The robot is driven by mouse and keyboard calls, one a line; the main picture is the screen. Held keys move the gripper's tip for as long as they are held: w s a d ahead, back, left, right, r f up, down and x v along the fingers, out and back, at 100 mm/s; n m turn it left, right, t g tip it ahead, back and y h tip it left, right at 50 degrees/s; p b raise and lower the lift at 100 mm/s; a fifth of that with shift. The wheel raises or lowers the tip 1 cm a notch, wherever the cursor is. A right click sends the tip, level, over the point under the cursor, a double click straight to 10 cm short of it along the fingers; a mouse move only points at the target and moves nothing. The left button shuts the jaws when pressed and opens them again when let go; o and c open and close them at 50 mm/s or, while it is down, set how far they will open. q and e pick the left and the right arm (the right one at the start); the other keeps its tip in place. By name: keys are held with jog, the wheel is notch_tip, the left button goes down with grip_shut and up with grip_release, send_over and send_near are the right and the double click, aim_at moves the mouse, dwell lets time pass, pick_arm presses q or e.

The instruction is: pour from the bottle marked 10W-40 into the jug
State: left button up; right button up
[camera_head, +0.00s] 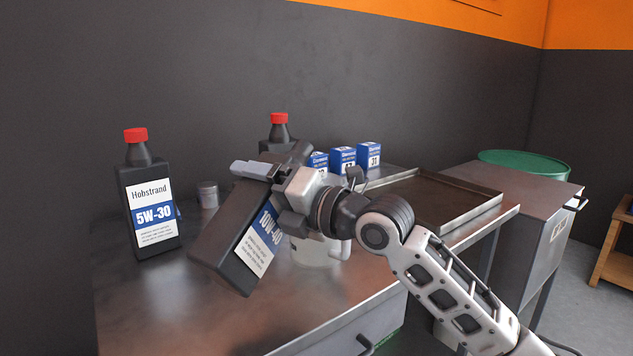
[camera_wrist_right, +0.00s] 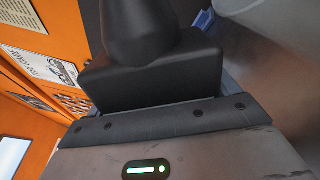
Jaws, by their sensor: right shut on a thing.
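The black bottle marked 10W-40 (camera_head: 231,235) is in my right gripper (camera_head: 272,178), which is shut on it and holds it tilted, its base low at left and its neck toward the upper right. No red cap shows on it. In the right wrist view the bottle (camera_wrist_right: 150,80) fills the upper middle, with its neck running out at the top edge. The pale jug (camera_head: 316,253) stands on the metal bench behind my gripper and wrist, mostly hidden. Its handle shows at its right side. Whether anything flows from the bottle cannot be seen. My left gripper is not in view.
A 5W-30 bottle (camera_head: 150,212) with a red cap stands at left. Another red-capped bottle (camera_head: 279,131) stands behind my gripper. A small jar (camera_head: 208,195), blue boxes (camera_head: 369,155) and a shallow tray (camera_head: 471,205) are on the metal bench (camera_head: 150,310). The front left bench is clear.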

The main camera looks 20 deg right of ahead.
jog(key=shift+s+a+f+m, duration=0.15)
jog(key=shift+f+m, duration=0.15)
jog(key=shift+m, duration=0.1)
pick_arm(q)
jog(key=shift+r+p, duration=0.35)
pick_arm(e)
jog(key=shift+r, duration=0.2)
pick_arm(q)
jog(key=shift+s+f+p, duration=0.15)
jog(key=shift+p, duration=0.25)
pick_arm(e)
jog(key=shift+r+m, duration=0.15)
jog(key=shift+m, duration=0.25)
jog(key=shift+s+r, duration=0.1)
jog(key=shift+a+r+m+p, duration=0.15)
jog(key=shift+m+p, duration=0.15)
jog(key=shift+p, duration=0.2)
pick_arm(q)
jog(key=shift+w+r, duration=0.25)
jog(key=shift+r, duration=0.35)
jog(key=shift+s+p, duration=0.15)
jog(key=shift+p, duration=0.4)
pick_arm(e)
jog(key=shift+r, duration=0.2)
jog(key=shift+w+d+m, duration=0.4)
jog(key=shift+d+m, duration=0.1)
jog(key=shift+m, duration=0.6)
dwell(2.5)
